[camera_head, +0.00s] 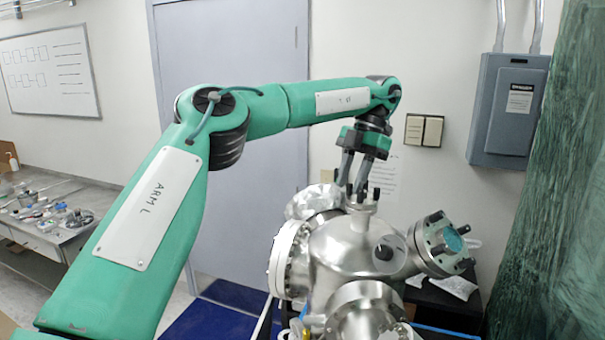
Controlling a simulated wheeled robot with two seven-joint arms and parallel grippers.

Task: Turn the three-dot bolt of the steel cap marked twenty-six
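A shiny steel chamber (345,247) with several round flanged ports stands right of centre. A small steel cap (362,208) with dark upright bolts sits on its top; one dark bolt (376,194) stands clear at its right. My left gripper (351,187) points down over this cap, its two fingers apart with a gap between them. The fingertips are down beside the bolts at the cap's left; I cannot tell whether they touch one. No number or dot marks are readable on the caps. My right gripper is out of view.
A flanged port with a teal window (440,243) sticks out at the chamber's right. Foil (314,202) wraps a port at the left. A green translucent curtain (550,190) hangs at the right. A grey box (508,110) is on the wall. A cluttered bench (50,245) stands left.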

